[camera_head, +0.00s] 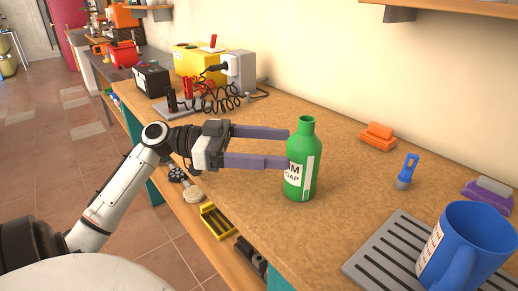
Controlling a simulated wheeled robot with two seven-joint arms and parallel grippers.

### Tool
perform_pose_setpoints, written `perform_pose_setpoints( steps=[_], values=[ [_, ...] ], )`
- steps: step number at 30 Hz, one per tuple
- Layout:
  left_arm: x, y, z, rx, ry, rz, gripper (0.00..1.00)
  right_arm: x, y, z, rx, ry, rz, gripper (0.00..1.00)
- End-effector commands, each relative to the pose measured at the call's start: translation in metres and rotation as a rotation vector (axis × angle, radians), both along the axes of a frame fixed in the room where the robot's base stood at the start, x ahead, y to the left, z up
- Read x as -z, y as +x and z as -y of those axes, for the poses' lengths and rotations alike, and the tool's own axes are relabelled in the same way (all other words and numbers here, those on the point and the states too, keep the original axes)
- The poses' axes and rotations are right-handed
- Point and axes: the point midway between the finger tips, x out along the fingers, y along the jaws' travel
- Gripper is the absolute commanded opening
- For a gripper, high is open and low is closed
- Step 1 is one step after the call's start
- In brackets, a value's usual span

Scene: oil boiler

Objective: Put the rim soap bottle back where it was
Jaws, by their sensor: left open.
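The rim soap bottle (305,172) is green with a white label, and it stands upright on the wooden workbench (330,228). My left gripper (289,148) is open, with its two long purple-grey fingers pointing right at the bottle. The nearer fingertip reaches the bottle's left side, at the label's edge. The farther fingertip ends behind and left of the bottle's neck. I cannot tell whether either finger touches the bottle. My right gripper does not show.
A blue mug (478,246) stands on a grey slotted tray (385,257) at the front right. An orange brush (378,136), a blue-handled brush (407,172) and a purple sponge holder (489,195) lie behind. Coiled cables (222,99) and a yellow device (195,60) occupy the back left.

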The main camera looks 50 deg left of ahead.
Motion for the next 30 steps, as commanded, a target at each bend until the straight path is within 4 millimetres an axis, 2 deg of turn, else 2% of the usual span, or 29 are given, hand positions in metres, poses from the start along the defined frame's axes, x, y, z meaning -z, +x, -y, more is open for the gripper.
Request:
perform_pose_setpoints(
  steps=[3,9,30],
  values=[
    [0.001,-0.012,-0.015,-0.002,-0.001,-0.001,0.71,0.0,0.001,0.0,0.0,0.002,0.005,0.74],
    [0.0,-0.021,-0.024,0.001,0.001,-0.001,0.71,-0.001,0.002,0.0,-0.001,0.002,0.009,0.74],
    [-0.001,-0.021,-0.025,0.001,0.001,0.001,0.71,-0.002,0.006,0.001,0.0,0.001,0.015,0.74]
  ],
)
